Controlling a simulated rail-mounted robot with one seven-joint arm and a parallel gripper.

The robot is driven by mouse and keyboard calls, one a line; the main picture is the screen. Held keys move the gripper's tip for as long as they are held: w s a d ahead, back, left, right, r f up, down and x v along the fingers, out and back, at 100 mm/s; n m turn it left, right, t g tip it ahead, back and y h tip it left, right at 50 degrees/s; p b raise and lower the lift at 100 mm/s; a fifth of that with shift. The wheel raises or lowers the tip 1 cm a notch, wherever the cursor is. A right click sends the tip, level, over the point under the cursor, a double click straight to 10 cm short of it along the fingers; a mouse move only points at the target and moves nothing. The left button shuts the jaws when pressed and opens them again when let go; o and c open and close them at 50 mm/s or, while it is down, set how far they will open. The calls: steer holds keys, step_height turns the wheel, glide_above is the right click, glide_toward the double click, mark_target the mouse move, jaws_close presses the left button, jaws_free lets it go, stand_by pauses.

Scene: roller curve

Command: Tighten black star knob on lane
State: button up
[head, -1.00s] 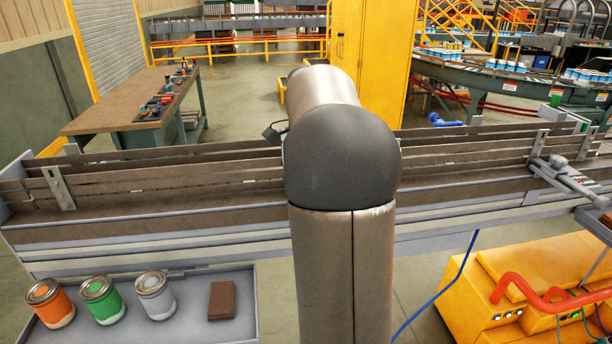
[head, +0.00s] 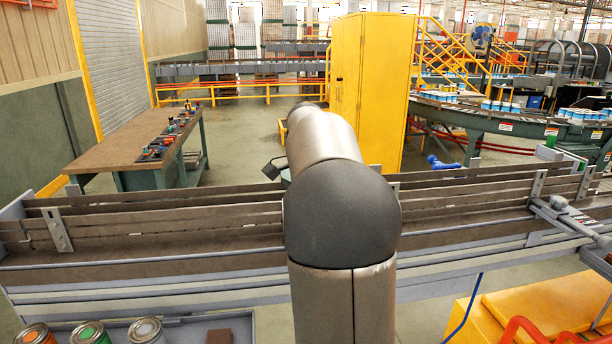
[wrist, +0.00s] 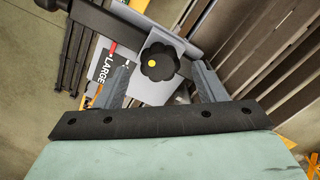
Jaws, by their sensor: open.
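My gripper (wrist: 160,75) is open, with one grey finger to the left of the knob and one to the right in the picture. The fingers look apart from the knob; the depth between them is hard to tell. In the head view my arm hides the knob and my gripper. The lane (head: 150,222) runs across that view with dark rails.
A dark bar (wrist: 100,18) and a "LARGE" label (wrist: 98,68) lie close to the knob. A small dark piece (head: 273,168) sticks out left of my arm. Paint cans (head: 90,334) stand on a tray at the front left. A yellow cabinet (head: 368,80) stands behind the lane.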

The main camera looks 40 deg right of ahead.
step_height(320, 180, up, 16)
steer(key=p, duration=0.1)
steer(key=shift+f, duration=0.15)
stand_by(0.5)
steer(key=s+a+f+n, duration=0.1)
steer(key=a+f+n, duration=0.4)
steer(key=a+f, duration=0.3)
steer(key=s+a+f+n+b, duration=0.1)
steer(key=s+a+f+n, duration=0.4)
steer(key=s+a+f, duration=0.4)
steer(key=s+a+f+n+t+b, duration=0.1)
steer(key=s+a+f+n, duration=0.5)
steer(key=f, duration=0.8)
steer(key=s+a, duration=0.3)
steer(key=a, duration=0.1)
steer(key=shift+f+n, duration=0.25)
steer(key=shift+n, duration=0.05)
